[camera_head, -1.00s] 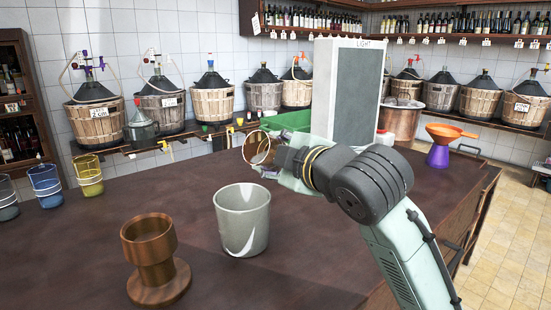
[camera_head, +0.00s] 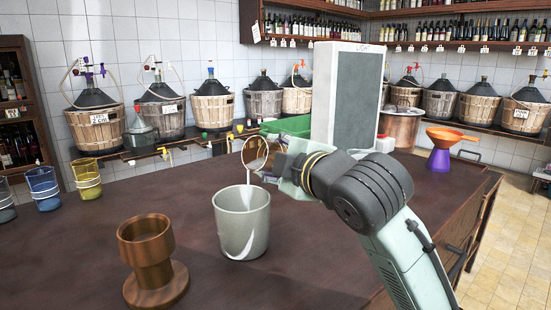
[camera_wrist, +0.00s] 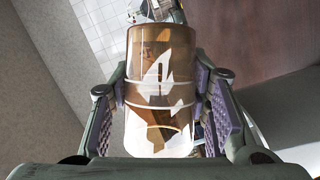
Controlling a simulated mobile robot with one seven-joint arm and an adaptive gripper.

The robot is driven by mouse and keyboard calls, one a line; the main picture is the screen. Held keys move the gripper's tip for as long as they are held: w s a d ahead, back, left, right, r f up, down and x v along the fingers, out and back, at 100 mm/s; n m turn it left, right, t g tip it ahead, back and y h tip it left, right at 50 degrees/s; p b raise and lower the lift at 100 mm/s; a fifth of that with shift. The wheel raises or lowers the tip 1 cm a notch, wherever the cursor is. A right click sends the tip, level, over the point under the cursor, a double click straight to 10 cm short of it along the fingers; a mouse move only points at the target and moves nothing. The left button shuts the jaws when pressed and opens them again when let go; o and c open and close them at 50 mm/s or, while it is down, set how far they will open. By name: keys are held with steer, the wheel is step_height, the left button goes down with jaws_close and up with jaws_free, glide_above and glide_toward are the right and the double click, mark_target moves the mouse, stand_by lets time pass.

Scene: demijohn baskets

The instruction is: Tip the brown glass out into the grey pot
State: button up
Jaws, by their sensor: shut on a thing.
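The brown glass (camera_head: 255,152) is in my gripper (camera_head: 279,162), tilted with its mouth to the left, above the grey pot (camera_head: 241,232). A thin pale stream (camera_head: 248,176) runs from the glass's lower rim down to the pot's mouth. The pot stands upright on the dark table; its inside bottom is hidden. In the wrist view the see-through brown glass (camera_wrist: 160,85), with pale bands around it, lies between the purple pads of my gripper (camera_wrist: 163,108). How much is left in the glass I cannot tell.
A brown wooden stand (camera_head: 154,262) is left of the pot. Blue (camera_head: 43,187) and yellow (camera_head: 87,179) glasses stand at the far left. A white box with a dark panel (camera_head: 347,98) and an orange and purple funnel (camera_head: 441,150) are behind. The table's middle left is clear.

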steer(key=shift+f+n+b, duration=0.15)
steer(key=shift+n+b, duration=0.15)
steer(key=shift+b, duration=0.35)
steer(key=shift+a+f+n+t+b, duration=0.1)
steer(key=shift+n+t+b, duration=0.35)
steer(key=shift+b, duration=0.25)
steer(key=shift+s+r+n+b, duration=0.15)
steer(key=shift+r+n+b, duration=0.05)
steer(key=shift+n+b, duration=0.2)
stand_by(0.3)
steer(key=shift+r+n+t, duration=0.25)
steer(key=shift+n+t, duration=0.1)
steer(key=shift+a, duration=0.1)
steer(key=shift+s+r+n+b, duration=0.1)
steer(key=shift+r+n+b, duration=0.05)
steer(key=shift+n+b, duration=0.35)
steer(key=shift+m+p, duration=0.5)
steer(key=shift+p, duration=0.15)
steer(key=shift+c, duration=0.2)
steer(key=shift+o, duration=0.2)
steer(key=shift+f, duration=0.2)
